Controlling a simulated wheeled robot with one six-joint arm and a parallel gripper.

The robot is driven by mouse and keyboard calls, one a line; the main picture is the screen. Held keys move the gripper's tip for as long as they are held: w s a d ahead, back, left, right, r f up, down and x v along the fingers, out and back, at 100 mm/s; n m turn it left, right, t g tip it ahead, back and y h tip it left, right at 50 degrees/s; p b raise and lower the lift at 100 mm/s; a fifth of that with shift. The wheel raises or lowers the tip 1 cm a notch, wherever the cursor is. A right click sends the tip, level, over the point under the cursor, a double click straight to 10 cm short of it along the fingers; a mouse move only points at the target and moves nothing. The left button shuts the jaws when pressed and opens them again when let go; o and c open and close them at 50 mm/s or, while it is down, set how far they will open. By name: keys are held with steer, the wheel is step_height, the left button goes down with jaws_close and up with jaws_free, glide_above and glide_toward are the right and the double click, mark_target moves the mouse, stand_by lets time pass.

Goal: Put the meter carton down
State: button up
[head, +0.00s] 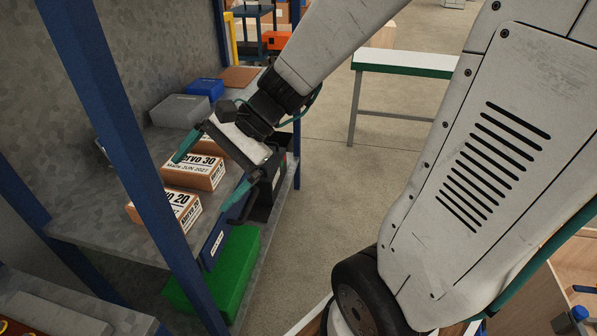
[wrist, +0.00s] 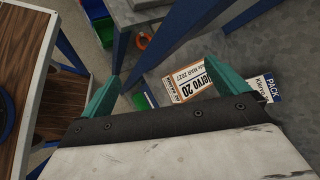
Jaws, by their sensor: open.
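Two orange-and-white cartons stand on the grey shelf: one printed "rvo 30" (head: 193,171), the other ending in "20" (head: 182,207), partly behind the blue post. I cannot tell which is the meter carton. My gripper (head: 203,183) is open above the shelf, its teal fingers spread over the cartons. In the wrist view, a carton printed "lervo 20" (wrist: 190,83) shows beyond and between the open fingers (wrist: 170,82). Nothing is visibly held between them. A blue-and-white pack (wrist: 266,88) lies beside that carton, partly behind the right finger.
On the shelf (head: 75,222) are a grey box (head: 180,111), a blue box (head: 205,88) and a brown flat item (head: 240,77). A blue post (head: 130,150) stands in front.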

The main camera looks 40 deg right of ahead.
steer(key=s+d+r+n+h, duration=0.2)
steer(key=s+d+n+h, duration=0.2)
steer(key=s+n, duration=0.2)
steer(key=s+d+r+n+g+h, duration=0.1)
steer(key=s+d+n+h, duration=0.3)
steer(key=s, duration=0.4)
steer(key=shift+s+d+r+n+h, duration=0.15)
steer(key=shift+d+r+n+h, duration=0.25)
steer(key=shift+n+h, duration=0.6)
steer(key=shift+a, duration=0.1)
